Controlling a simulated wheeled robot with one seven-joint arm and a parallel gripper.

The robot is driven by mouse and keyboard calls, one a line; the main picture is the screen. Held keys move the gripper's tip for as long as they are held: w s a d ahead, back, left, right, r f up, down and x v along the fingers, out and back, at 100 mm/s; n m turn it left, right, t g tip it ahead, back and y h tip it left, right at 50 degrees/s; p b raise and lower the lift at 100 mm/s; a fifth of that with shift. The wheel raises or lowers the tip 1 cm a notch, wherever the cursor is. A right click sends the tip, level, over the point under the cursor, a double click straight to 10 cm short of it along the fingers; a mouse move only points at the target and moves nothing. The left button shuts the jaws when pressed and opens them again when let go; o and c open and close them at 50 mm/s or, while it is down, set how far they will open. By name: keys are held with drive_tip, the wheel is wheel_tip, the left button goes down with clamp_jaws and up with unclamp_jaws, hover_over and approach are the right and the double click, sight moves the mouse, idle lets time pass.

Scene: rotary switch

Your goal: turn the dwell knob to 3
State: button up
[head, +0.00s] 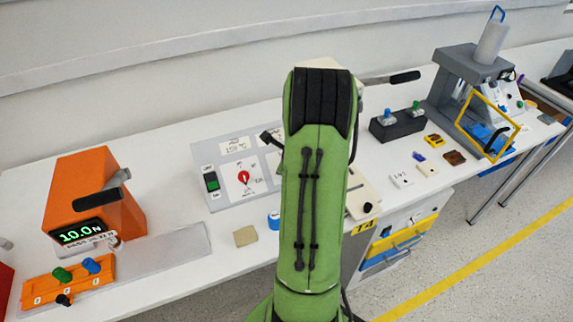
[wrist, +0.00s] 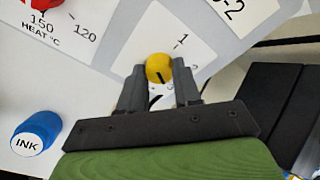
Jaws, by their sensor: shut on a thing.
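In the wrist view a round yellow knob (wrist: 159,67) with a short dark pointer line sits on a white label plate (wrist: 164,35). A "1" with a tick is printed beyond it; other marks are partly covered, and no word "dwell" can be read. My gripper (wrist: 160,80) has one finger on each side of the knob and is shut on it. In the head view my green arm hides the knob and my gripper.
A red knob (wrist: 42,3) marked HEAT is at the wrist view's upper left, also in the head view (head: 244,177). A blue INK cap (wrist: 36,133) is at lower left. An orange force meter (head: 90,200) stands left; a grey press (head: 468,90) stands right.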

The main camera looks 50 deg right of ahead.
drive_tip(key=o, duration=1.1)
drive_tip(key=shift+c, duration=0.2)
drive_tip(key=p+v, duration=0.3)
drive_tip(key=v, duration=1.2)
drive_tip(key=shift+s+r, duration=0.15)
drive_tip(key=shift+r, duration=0.15)
drive_tip(key=shift+a, duration=0.1)
